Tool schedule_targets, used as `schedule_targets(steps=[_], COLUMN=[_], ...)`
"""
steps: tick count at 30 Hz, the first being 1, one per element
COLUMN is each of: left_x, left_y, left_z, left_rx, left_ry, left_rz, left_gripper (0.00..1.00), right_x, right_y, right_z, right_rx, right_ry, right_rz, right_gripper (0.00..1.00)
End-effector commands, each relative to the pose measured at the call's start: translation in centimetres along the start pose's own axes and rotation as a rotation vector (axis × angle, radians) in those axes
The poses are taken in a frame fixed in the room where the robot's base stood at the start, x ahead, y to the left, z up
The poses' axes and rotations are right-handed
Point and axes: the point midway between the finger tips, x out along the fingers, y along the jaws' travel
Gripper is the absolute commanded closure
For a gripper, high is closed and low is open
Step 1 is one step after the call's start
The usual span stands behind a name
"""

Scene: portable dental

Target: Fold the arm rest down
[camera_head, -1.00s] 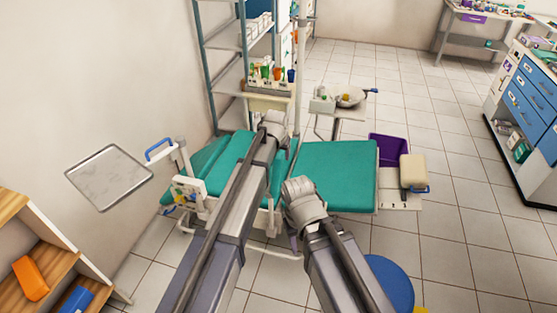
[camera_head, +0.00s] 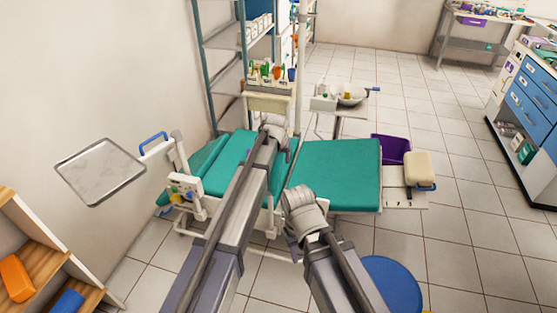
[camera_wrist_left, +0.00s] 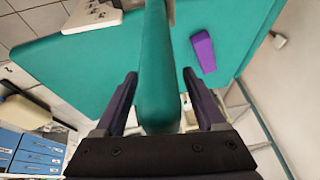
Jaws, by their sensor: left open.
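The teal dental chair (camera_head: 340,165) is reclined in the middle of the head view. In the left wrist view, a long padded teal arm rest (camera_wrist_left: 158,100) stands out from the chair toward the camera. My left gripper (camera_wrist_left: 160,78) is open, with one dark finger on each side of the arm rest; I cannot tell whether either finger touches it. In the head view my left forearm crosses the chair, and its wrist (camera_head: 274,132) hides the fingers and arm rest. My right wrist (camera_head: 302,205) is over the chair's near edge; its fingers are mostly hidden.
A metal tray (camera_head: 100,172) on an arm is at the left. A blue round stool (camera_head: 393,283) is near my right arm. A purple bin (camera_head: 392,148) stands beyond the chair. In the left wrist view a purple block (camera_wrist_left: 203,52) is near the right finger. Open floor lies at the right.

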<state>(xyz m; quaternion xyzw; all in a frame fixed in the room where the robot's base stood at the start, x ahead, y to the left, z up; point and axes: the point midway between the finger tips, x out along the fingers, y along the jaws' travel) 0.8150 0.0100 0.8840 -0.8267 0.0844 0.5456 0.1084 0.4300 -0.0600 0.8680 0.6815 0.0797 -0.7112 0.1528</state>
Motion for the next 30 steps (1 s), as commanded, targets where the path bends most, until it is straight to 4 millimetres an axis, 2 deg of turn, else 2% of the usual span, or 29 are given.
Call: schedule_targets(steps=[3, 22, 30], left_x=[-0.06, -0.06, -0.06], left_y=[-0.01, 0.00, 0.00], left_z=[-0.01, 0.00, 0.00], left_rx=[0.000, 0.000, 0.000], left_ry=[0.000, 0.000, 0.000], left_rz=[0.000, 0.000, 0.000], left_gripper=[0.30, 1.00, 1.00], right_x=[-0.06, -0.05, -0.05], right_y=[0.00, 0.01, 0.00], right_z=[0.00, 0.00, 0.00], right_rx=[0.000, 0.000, 0.000], right_ry=[0.000, 0.000, 0.000], right_rz=[0.000, 0.000, 0.000], right_gripper=[0.55, 0.55, 0.55])
